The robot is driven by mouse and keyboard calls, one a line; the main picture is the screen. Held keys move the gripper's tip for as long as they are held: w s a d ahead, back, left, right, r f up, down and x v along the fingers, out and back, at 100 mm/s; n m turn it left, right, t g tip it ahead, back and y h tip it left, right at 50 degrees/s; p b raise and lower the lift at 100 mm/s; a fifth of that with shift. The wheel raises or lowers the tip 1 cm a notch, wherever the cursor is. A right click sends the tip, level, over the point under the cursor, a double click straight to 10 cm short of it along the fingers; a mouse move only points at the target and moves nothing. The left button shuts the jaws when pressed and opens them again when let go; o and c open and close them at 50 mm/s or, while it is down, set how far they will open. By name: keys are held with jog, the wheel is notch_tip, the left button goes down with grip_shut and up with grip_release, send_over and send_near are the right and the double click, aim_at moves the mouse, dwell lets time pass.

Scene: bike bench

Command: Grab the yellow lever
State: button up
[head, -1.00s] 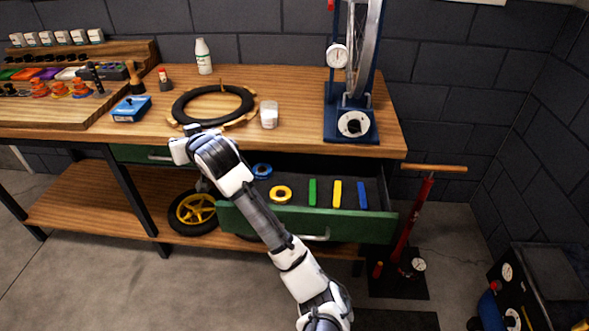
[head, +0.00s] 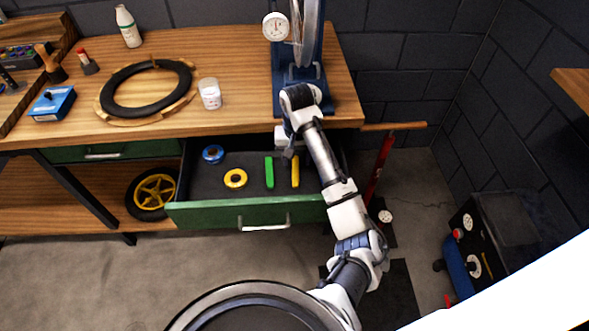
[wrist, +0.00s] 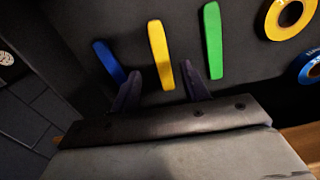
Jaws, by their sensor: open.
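The yellow lever (head: 295,171) lies in the open green drawer, between the green lever (head: 269,172) and my arm. In the wrist view the yellow lever (wrist: 160,54) lies between the blue lever (wrist: 109,61) on the left and the green lever (wrist: 212,41) on the right. My gripper (wrist: 160,84) is open and empty. Its two fingers show on either side of the yellow lever's near end, apart from it. In the head view my gripper (head: 289,152) hangs over the drawer near the yellow lever's far end. The blue lever is hidden behind my arm there.
The drawer (head: 215,214) also holds a yellow ring (head: 235,178) and a blue tape roll (head: 213,154). The bench top (head: 230,120) overhangs the drawer's back. A blue truing stand (head: 300,75) stands above, and a red pump (head: 380,165) is to the right.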

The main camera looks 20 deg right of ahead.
aim_at(295, 170)
jog(key=shift+w+f+b, duration=0.15)
jog(key=shift+f+b, duration=0.45)
jog(key=shift+f, duration=1.7)
jog(key=shift+a+f, duration=0.1)
grip_shut()
